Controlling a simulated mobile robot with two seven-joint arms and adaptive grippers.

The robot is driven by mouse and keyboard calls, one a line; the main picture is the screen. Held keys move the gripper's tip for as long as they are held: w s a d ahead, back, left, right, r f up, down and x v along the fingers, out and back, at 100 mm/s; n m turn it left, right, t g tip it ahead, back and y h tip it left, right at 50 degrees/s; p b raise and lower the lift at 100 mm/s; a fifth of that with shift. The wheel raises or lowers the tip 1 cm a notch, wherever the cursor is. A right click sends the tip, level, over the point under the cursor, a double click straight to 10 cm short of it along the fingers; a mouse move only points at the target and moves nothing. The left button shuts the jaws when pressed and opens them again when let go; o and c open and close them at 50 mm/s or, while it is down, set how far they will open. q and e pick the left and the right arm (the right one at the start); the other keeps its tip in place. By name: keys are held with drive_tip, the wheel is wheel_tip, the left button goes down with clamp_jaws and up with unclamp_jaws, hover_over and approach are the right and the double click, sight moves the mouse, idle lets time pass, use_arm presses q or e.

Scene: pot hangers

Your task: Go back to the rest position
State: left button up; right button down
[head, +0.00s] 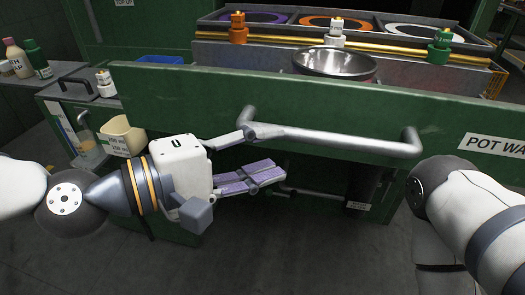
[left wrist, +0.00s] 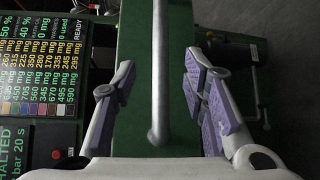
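My left gripper (head: 262,155) is open at the left end of a silver bar handle (head: 335,139) on a green front panel (head: 200,100). In the head view, its upper finger overlaps the handle's left end and its purple-padded lower finger is below the bar. In the left wrist view, the handle (left wrist: 159,70) runs between the spread fingers of the left gripper (left wrist: 163,85), with gaps on both sides. Whether a finger touches the bar cannot be told. My right arm shows at the right edge of the head view, but its gripper is out of view.
Behind the panel stand a metal bowl (head: 335,64) and orange, white and green capped fittings along a brass rail (head: 290,47). A cream cup (head: 122,136) and bottles are at the left. A display board (left wrist: 45,60) shows in the wrist view. The floor below is dark.

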use_arm(q)
drive_tip(key=shift+a, duration=0.1)
idle(0.3)
drive_tip(key=s+a+f+m+g+y+p, duration=0.1)
drive_tip(key=s+a+f+g+y, duration=0.15)
drive_tip(key=s+f, duration=0.8)
drive_tip(key=s+a+f+m+g+y+p, duration=0.15)
drive_tip(key=s+f+g+y, duration=0.4)
drive_tip(key=f, duration=0.85)
drive_tip(key=s+a+f+m+g+y, duration=0.1)
drive_tip(key=s+a+f+m+y, duration=0.1)
drive_tip(key=s+a, duration=0.6)
drive_tip(key=s+a+f+m+g+y, duration=0.1)
drive_tip(key=s+a+f+y, duration=0.3)
drive_tip(key=s+a, duration=0.5)
wheel_tip(320, 180, down, 2)
drive_tip(key=shift+s+a+f+m+p, duration=0.15)
drive_tip(key=shift+a+m+p, duration=0.2)
drive_tip(key=shift+a+m, duration=0.6)
use_arm(e)
drive_tip(key=shift+t, duration=0.8)
drive_tip(key=w+r, duration=0.3)
drive_tip(key=r, duration=0.1)
drive_tip(key=shift+w, duration=0.4)
